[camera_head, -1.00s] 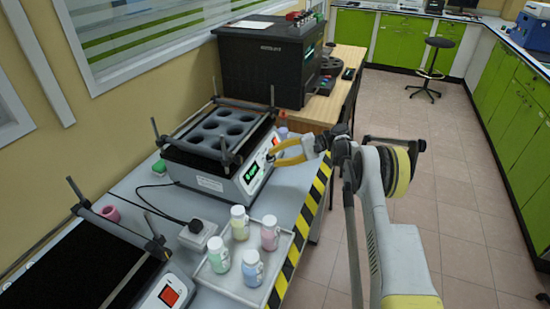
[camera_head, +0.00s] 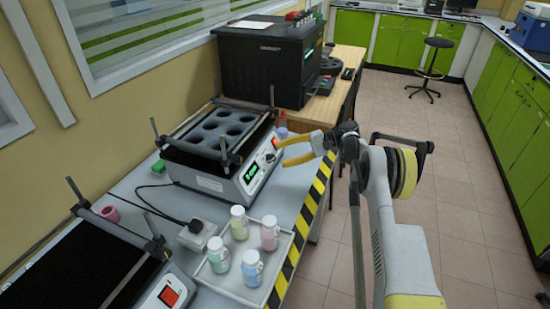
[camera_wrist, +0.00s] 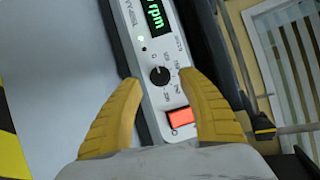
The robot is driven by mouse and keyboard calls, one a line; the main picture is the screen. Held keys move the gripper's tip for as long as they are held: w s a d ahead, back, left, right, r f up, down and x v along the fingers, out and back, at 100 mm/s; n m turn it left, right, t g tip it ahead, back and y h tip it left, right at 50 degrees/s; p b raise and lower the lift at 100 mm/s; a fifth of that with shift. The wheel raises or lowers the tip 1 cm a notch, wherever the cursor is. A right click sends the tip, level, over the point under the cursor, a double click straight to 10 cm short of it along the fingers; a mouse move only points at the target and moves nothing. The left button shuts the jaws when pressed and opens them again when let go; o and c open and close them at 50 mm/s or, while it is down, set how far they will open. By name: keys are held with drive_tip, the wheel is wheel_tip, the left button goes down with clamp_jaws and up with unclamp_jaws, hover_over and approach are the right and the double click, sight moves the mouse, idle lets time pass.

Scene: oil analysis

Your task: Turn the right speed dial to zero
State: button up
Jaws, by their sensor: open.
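The shaker (camera_head: 215,185) with a perforated black top stands on the bench, its lit green display (camera_head: 252,172) facing my arm. In the wrist view the black speed dial (camera_wrist: 159,76) sits on the white panel, with a number scale around it. The green display (camera_wrist: 154,15) ends in "rpm". A lit red switch (camera_wrist: 181,117) is beside the dial. My gripper (camera_head: 281,152) has yellow fingers and is open in front of the panel. In the wrist view its fingers (camera_wrist: 160,90) stand apart on either side of the dial, and nothing is between them in grip.
A tray (camera_head: 222,290) with several capped bottles stands between the shakers. A large black machine (camera_head: 265,65) stands behind.

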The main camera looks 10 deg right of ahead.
drive_tip(key=v, duration=0.8)
drive_tip(key=shift+d, duration=0.25)
drive_tip(key=s+a+r+h, duration=0.2)
drive_tip(key=s+a+r, duration=0.2)
drive_tip(key=r, duration=0.2)
drive_tip(key=s+a+r+t+h, duration=0.1)
drive_tip(key=s+a+r+h, duration=0.25)
drive_tip(key=r, duration=0.25)
drive_tip(key=s+a+r+h, duration=0.2)
drive_tip(key=s+a+r, duration=0.2)
drive_tip(key=r, duration=0.3)
drive_tip(key=s+a+n+t+h, duration=0.2)
drive_tip(key=s+h, duration=0.1)
drive_tip(key=s, duration=1.1)
drive_tip(key=s+d+f+n+t+h, duration=0.1)
drive_tip(key=s+f+h, duration=0.1)
drive_tip(key=s, duration=0.5)
drive_tip(key=s+d+f+n+t+h, duration=0.1)
drive_tip(key=s+f+n, duration=0.1)
drive_tip(key=s, duration=0.6)
drive_tip(key=shift+f+h, duration=0.35)
drive_tip(key=shift+f, duration=0.35)
